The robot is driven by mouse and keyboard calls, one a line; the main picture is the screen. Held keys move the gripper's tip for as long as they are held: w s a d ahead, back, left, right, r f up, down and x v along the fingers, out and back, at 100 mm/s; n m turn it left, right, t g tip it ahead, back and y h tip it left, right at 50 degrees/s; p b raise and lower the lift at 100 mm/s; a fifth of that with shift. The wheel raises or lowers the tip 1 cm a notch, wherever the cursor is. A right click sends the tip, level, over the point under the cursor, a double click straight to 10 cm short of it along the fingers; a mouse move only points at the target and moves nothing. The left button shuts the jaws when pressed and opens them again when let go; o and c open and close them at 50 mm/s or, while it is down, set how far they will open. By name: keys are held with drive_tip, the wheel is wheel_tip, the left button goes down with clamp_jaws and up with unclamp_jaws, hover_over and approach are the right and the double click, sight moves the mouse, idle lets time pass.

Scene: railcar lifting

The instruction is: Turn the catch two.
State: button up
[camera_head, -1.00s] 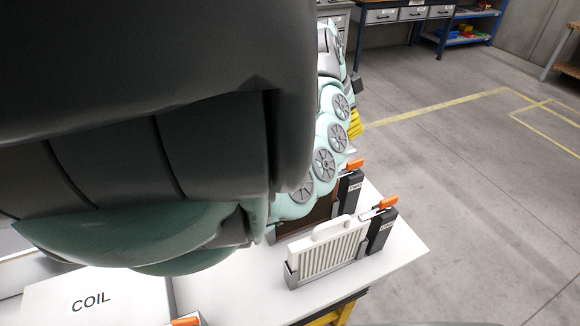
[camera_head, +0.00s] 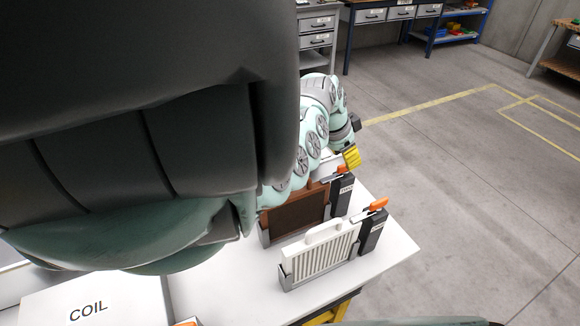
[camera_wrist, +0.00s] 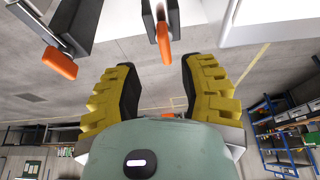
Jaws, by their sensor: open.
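Two catches with orange levers stand at the right ends of two holders on the white table. The far catch (camera_head: 343,171) is on a dark post beside a brown panel (camera_head: 296,213); the near catch (camera_head: 376,205) is beside a white ribbed panel (camera_head: 318,256). Their small labels are too blurred to read surely. My gripper (camera_head: 352,157), with yellow fingers, is just behind the far catch. In the wrist view my gripper (camera_wrist: 158,68) is open and empty. One orange lever (camera_wrist: 163,45) points down between the fingertips, apparently ahead of them; another (camera_wrist: 60,62) is off left.
A white box marked COIL (camera_head: 90,305) lies at the table's front left. Another orange piece (camera_head: 187,322) shows at the bottom edge. My arm hides the table's left part. Open floor (camera_head: 460,200) lies to the right; drawer benches stand behind.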

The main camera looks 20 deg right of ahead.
sight(337, 172)
drive_tip(key=shift+w+f, duration=0.45)
drive_tip(key=shift+f, duration=0.65)
drive_tip(key=shift+b+x, duration=0.5)
drive_tip(key=shift+x, duration=0.85)
drive_tip(key=shift+s+d, duration=0.1)
drive_tip(key=shift+d, duration=0.15)
drive_tip(key=shift+c, duration=0.3)
clamp_jaws()
